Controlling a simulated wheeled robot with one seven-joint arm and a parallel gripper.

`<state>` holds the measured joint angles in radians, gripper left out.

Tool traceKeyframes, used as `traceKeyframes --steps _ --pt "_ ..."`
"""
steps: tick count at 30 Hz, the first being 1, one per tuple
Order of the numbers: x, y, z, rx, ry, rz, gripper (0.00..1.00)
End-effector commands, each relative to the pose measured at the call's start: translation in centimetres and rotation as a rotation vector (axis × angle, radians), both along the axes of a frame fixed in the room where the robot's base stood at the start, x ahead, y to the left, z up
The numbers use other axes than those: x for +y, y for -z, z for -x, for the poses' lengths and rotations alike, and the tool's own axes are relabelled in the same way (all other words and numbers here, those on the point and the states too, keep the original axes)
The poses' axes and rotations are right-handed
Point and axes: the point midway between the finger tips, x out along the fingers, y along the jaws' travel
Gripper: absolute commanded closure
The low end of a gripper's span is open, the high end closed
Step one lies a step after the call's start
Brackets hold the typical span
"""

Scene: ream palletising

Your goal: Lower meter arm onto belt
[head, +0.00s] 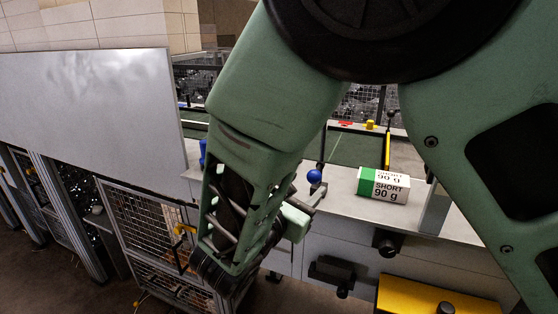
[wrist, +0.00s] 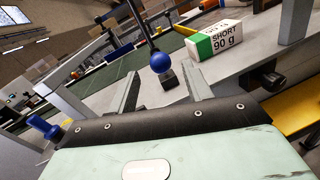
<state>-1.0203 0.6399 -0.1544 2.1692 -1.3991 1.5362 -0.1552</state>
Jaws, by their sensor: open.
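The meter arm is a thin dark rod with a blue ball (head: 314,176) at its near end. In the wrist view the blue ball (wrist: 161,62) sits just beyond the fingertips, roughly between them, with a small dark block behind and below it. My gripper (wrist: 163,82) is open, its two grey fingers apart with nothing between them. In the head view my gripper (head: 302,204) is partly hidden by my arm, close to the ball. The green belt (head: 352,150) lies behind the ball; it also shows in the wrist view (wrist: 117,68). I cannot tell whether the rod touches it.
A white and green ream marked SHORT 90 g (head: 384,186) lies on the grey ledge (head: 345,200) right of the ball. A yellow bar (head: 386,151) stands beyond it. A mesh cage (head: 150,230) and a grey panel (head: 85,105) are left. A blue knob (wrist: 42,127) shows left of my gripper.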

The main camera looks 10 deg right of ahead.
Motion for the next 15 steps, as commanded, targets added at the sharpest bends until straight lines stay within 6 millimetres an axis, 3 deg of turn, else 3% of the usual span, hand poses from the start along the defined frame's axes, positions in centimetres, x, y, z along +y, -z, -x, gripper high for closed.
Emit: traceKeyframes --steps 7,15 --pt "-3.6 -0.2 -3.1 0.003 0.004 0.000 0.50" --pt "-5.3 0.0 -4.8 0.001 0.001 -0.001 0.50"
